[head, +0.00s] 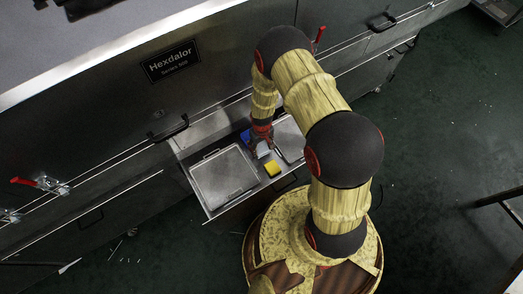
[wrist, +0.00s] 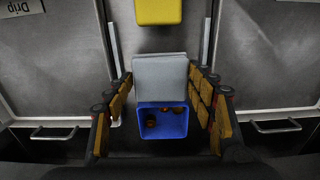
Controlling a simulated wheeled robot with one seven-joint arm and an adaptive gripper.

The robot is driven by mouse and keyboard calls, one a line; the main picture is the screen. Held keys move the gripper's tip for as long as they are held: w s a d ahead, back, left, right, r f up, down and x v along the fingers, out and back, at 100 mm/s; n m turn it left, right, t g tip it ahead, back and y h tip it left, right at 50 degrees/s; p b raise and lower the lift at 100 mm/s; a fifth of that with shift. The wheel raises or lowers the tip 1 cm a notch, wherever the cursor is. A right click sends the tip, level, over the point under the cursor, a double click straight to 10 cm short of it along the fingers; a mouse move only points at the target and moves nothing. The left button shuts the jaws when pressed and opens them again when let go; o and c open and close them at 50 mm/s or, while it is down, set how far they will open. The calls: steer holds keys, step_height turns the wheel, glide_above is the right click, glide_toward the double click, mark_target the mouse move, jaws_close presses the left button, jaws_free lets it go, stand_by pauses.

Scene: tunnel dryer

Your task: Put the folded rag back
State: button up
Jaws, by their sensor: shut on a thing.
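The folded rag (wrist: 160,75) is a flat light-grey block in the middle of the wrist view, between the two fingers of my gripper (wrist: 161,80). My gripper is shut on it. In the head view the rag (head: 263,149) shows as a small pale patch beside my gripper (head: 262,143), over the open drawer (head: 207,211). A blue bin (wrist: 163,134) with a few small brownish things inside shows just below the rag in the wrist view. A yellow block (wrist: 158,11) lies on the other side of the rag. Whether the rag touches anything under it, I cannot tell.
A metal lidded pan (head: 222,178) fills the left of the drawer, and another (head: 289,138) stands at the right. In the wrist view, one lid (wrist: 52,65) carries a "Drip" label. The dryer front (head: 110,90) with handles and red levers rises behind.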

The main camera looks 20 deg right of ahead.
steer(key=shift+s+f, duration=0.1)
steer(key=shift+f, duration=1.15)
steer(key=shift+f+b, duration=0.15)
steer(key=shift+b, duration=0.2)
steer(key=o, duration=1.1)
